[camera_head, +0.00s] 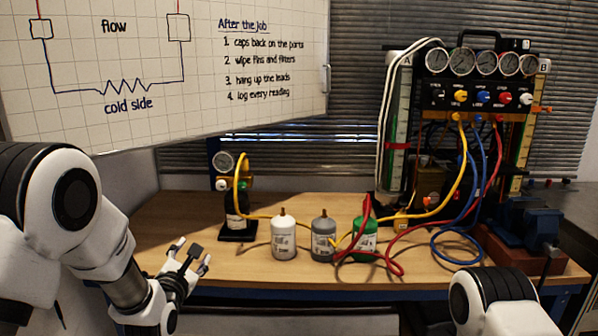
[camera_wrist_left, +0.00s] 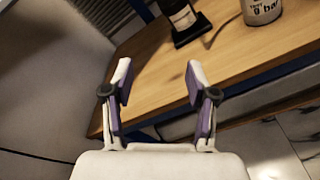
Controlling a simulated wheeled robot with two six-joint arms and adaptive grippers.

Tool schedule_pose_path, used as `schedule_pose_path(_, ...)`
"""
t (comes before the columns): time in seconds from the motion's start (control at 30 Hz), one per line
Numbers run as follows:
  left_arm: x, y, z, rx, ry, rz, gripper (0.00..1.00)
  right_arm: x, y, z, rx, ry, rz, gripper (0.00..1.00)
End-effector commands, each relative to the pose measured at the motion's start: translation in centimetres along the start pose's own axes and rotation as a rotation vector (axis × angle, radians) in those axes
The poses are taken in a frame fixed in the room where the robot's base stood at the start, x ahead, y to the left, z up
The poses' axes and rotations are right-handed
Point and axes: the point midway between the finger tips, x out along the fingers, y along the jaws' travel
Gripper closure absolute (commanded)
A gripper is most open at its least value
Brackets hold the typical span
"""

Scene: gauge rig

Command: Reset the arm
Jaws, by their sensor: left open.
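My left gripper (camera_head: 192,256) is open and empty at the left front edge of the wooden bench (camera_head: 165,215). In the left wrist view its two fingers (camera_wrist_left: 158,82) stand wide apart with nothing between them, and the bench lies beyond the tips. My left arm (camera_head: 75,215) comes in from the left of the head view. Part of my right arm (camera_head: 495,300) shows at the bottom right; its gripper is out of view.
A dark bottle on a stand (camera_head: 237,215) and white (camera_head: 283,240), grey (camera_head: 323,240) and green (camera_head: 362,238) canisters stand on the bench. Hoses run to a gauge rig (camera_head: 480,80) at the back right. A blue vise (camera_head: 530,225) stands right. A whiteboard (camera_head: 180,60) hangs upper left.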

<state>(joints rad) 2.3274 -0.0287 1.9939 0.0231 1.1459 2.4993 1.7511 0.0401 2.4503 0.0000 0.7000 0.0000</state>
Motion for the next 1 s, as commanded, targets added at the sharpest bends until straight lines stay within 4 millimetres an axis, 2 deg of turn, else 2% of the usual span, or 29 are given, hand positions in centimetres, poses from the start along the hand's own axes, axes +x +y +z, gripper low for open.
schedule_pose_path(0.17,-1.1,-2.7,-4.1,-0.005,0.089,-0.061,0.43,-1.3,0.0,0.0,0.0,0.0,0.0,0.4)
schedule_pose_path(0.27,-2.4,-4.6,-7.0,-0.008,0.157,-0.108,0.43,-2.1,0.0,0.0,0.0,-0.001,0.0,0.4)
schedule_pose_path(0.37,-4.4,-6.9,-10.3,0.004,0.239,-0.169,0.43,-2.8,0.0,0.0,0.0,-0.001,0.0,0.4)
schedule_pose_path(0.47,-7.5,-9.5,-14.2,0.08,0.339,-0.263,0.43,-3.8,0.0,0.0,0.0,-0.001,0.0,0.4)
schedule_pose_path(0.57,-12.8,-12.6,-18.7,0.249,0.453,-0.425,0.43,-5.0,0.0,0.0,0.0,-0.001,0.0,0.4)
schedule_pose_path(0.63,-17.8,-14.8,-21.9,0.432,0.516,-0.597,0.43,-5.9,0.0,0.0,0.0,0.0,0.0,0.4)
schedule_pose_path(0.73,-25.9,-17.2,-25.2,0.754,0.519,-0.913,0.43,-6.9,-0.1,0.0,0.0,0.0,0.0,0.4)
schedule_pose_path(0.8,-30.8,-18.2,-26.4,0.976,0.442,-1.136,0.43,-7.2,-0.1,0.0,0.0,-0.001,0.0,0.4)
schedule_pose_path(0.9,-35.9,-18.8,-27.0,1.27,0.232,-1.412,0.43,-7.2,-0.1,0.0,0.0,-0.001,0.0,0.4)
schedule_pose_path(1.0,-39.0,-18.9,-26.9,1.532,-0.058,-1.611,0.43,-7.0,-0.1,0.0,0.0,-0.001,0.0,0.4)
